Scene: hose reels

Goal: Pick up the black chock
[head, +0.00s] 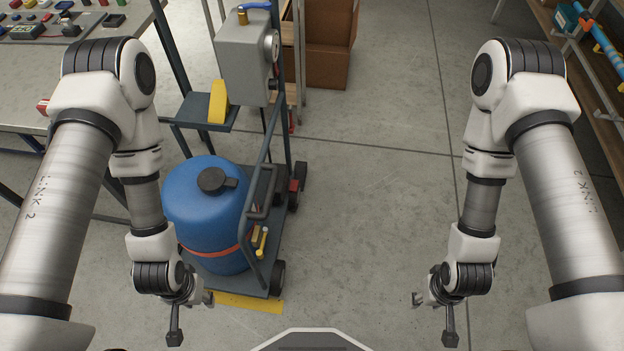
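I cannot make out a black chock for certain in the head view. A yellow wedge-shaped piece (218,101) stands on the small grey shelf of the cart (203,110). My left gripper (191,318) hangs low in front of the cart, with its fingers spread and nothing between them. My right gripper (433,318) hangs over bare floor at the right, also spread and empty. Neither gripper touches anything that I can see.
The cart carries a blue tank (208,215) with a black cap and a grey box (243,60) with a gauge. A workbench (20,100) with small parts stands at the left. Brown cartons (328,45) stand at the back. Shelving is at the right. The middle floor is clear.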

